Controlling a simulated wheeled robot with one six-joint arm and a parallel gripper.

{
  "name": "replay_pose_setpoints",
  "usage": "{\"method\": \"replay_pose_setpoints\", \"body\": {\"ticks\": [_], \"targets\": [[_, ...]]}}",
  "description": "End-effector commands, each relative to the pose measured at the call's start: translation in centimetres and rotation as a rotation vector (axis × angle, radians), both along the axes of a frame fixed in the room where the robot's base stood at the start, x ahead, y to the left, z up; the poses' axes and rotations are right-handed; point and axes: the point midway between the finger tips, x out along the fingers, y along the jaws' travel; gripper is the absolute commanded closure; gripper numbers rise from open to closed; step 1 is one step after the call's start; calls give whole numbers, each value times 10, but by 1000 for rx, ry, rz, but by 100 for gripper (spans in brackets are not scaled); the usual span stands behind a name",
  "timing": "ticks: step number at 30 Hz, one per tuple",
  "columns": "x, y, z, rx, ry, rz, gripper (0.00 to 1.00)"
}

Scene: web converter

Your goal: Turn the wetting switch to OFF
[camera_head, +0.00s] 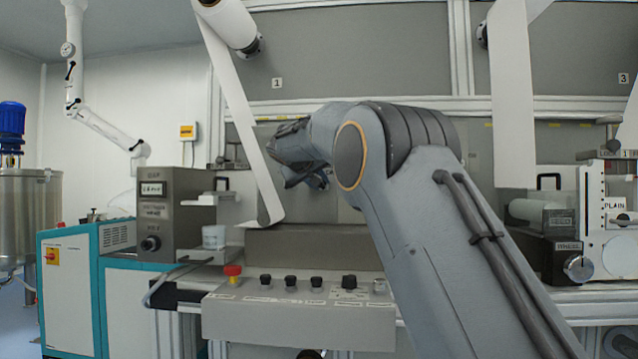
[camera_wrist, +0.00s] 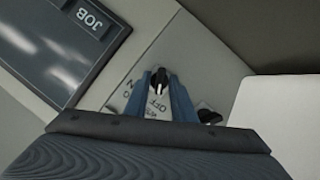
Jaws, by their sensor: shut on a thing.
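The switch is a black knob (camera_wrist: 160,78) with a white pointer line, on a light grey plate in the wrist view. The line runs nearly up and down the picture, its lower end towards the printed OFF (camera_wrist: 157,104). More lettering lies left of it, partly hidden by a finger. My gripper (camera_wrist: 161,82) is shut on this knob, one blue-grey finger at each side. In the head view my gripper (camera_head: 300,170) is beyond my wrist, by the white web, and the knob is hidden.
A second black knob (camera_wrist: 208,115) is close right of my fingers. A dark screen marked JOB (camera_wrist: 88,20) is at upper left. In the head view, a front console (camera_head: 300,318) carries a red button (camera_head: 233,271) and several black knobs. A white web (camera_head: 240,120) hangs beside my gripper.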

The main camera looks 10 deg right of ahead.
Motion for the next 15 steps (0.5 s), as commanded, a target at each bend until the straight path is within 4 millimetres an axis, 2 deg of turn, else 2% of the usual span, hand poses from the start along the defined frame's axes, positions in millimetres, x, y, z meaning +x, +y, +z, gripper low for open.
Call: {"method": "replay_pose_setpoints", "body": {"ticks": [3,4,15], "targets": [[0,0,1,0,-1,2,99],[0,0,1,0,-1,2,74],[-3,2,2,0,-1,2,72]]}}
